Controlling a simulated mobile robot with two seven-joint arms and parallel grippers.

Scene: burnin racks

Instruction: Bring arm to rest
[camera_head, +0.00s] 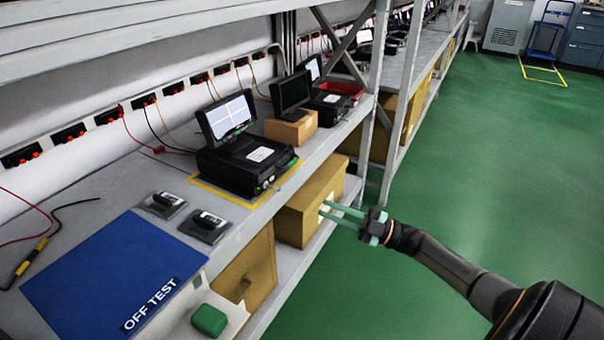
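My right arm comes in from the lower right and reaches out over the green floor. My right gripper (341,214) is at its end, pointing left, with its two green fingers apart and nothing seen between them. The fingertips are in front of a cardboard box (313,203) on the lower shelf; whether they touch it I cannot tell. My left gripper is not clearly in view; a green rounded piece (208,319) at the bottom edge cannot be made out surely.
The rack shelf (120,190) holds a blue OFF TEST mat (110,265), two small black devices and a black unit with a lit screen (228,115). Another screen (290,93) stands behind. A rack post (393,100) rises beyond the gripper. The green floor (480,160) at right is clear.

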